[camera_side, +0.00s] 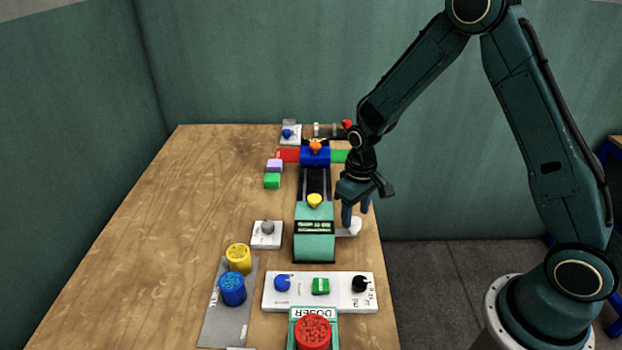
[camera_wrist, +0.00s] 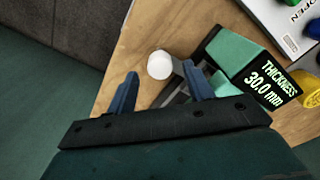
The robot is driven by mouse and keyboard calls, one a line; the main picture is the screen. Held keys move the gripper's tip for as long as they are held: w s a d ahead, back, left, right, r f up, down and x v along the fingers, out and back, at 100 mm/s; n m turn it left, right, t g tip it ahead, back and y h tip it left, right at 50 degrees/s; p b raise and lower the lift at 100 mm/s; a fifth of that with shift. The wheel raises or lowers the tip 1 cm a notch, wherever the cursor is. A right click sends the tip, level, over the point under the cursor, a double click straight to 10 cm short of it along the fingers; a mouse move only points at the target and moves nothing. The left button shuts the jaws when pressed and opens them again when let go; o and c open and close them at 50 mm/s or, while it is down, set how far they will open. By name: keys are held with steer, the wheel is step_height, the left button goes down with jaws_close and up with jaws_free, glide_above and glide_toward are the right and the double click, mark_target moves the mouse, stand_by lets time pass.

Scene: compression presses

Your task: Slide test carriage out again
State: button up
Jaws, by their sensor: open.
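A green gauge (camera_side: 315,240) stands at the right of the table; its display reads THICKNESS 30.0 mm in the wrist view (camera_wrist: 268,82). A white round knob (camera_side: 355,226) sits on a pale bar sticking out from its right side, likely the test carriage's handle; the carriage itself is not clearly visible. My gripper (camera_side: 356,217) is open and empty, pointing down at the knob. In the wrist view the white knob (camera_wrist: 160,65) shows between and just beyond the two blue fingertips. I cannot tell whether either finger touches it.
Behind the gauge stand a yellow knob (camera_side: 314,200), a dark rail and a blue block (camera_side: 315,157).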

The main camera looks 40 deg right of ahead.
steer(key=shift+f, duration=1.35)
jaws_close()
steer(key=w+d, duration=0.8)
steer(key=shift+w+d, duration=0.25)
steer(key=shift+w, duration=0.1)
jaws_free()
steer(key=shift+r, duration=0.15)
